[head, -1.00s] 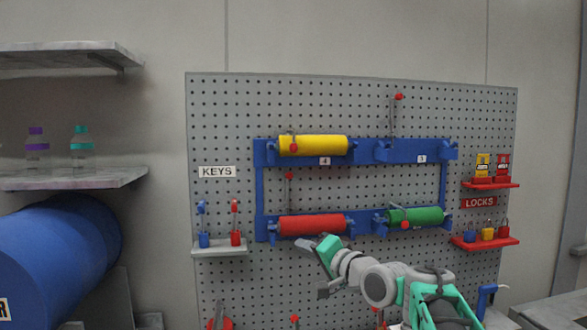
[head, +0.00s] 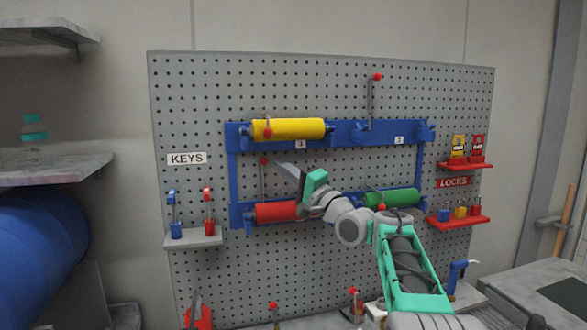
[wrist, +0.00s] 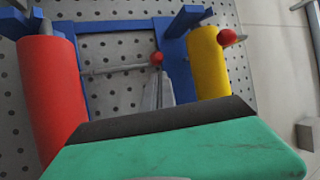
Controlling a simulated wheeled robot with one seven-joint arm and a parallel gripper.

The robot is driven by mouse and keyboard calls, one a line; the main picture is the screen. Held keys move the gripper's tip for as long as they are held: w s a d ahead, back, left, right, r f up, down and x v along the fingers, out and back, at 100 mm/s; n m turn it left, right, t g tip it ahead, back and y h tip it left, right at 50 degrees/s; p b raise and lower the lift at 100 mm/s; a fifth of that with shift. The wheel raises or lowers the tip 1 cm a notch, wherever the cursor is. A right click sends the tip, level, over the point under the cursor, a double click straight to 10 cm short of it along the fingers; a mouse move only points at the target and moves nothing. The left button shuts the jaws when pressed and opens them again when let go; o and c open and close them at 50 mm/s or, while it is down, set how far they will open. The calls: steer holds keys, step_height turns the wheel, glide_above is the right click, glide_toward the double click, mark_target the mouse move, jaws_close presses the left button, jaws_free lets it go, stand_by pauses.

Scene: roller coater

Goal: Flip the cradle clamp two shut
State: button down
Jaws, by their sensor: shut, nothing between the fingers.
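The red roller (head: 276,211) lies in the lower left cradle of the blue rack. Its clamp lever stands upright, with a red knob (head: 264,161) at the top. No label for two is readable; this is the only upright lever on a loaded cradle. My gripper (head: 281,167) is shut and empty, in front of the rack between the red and yellow rollers, just right of that knob. In the wrist view the knob (wrist: 156,58) shows just beyond the grey fingertips (wrist: 158,88). I cannot tell whether they touch. My gripper and wrist hide the red roller's right end.
The yellow roller (head: 288,129) sits above, its clamp knob (head: 267,132) lying across it. The green roller (head: 392,198) is at lower right, with a knob (head: 381,207) in front. The empty upper right cradle has an upright lever (head: 371,98). A key shelf (head: 193,240) is at left.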

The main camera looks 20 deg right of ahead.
steer(key=p+x, duration=0.1)
steer(key=x, duration=0.2)
steer(key=shift+w+r, duration=0.1)
steer(key=shift+w, duration=0.1)
steer(key=shift+s+b, duration=0.1)
steer(key=shift+b, duration=0.2)
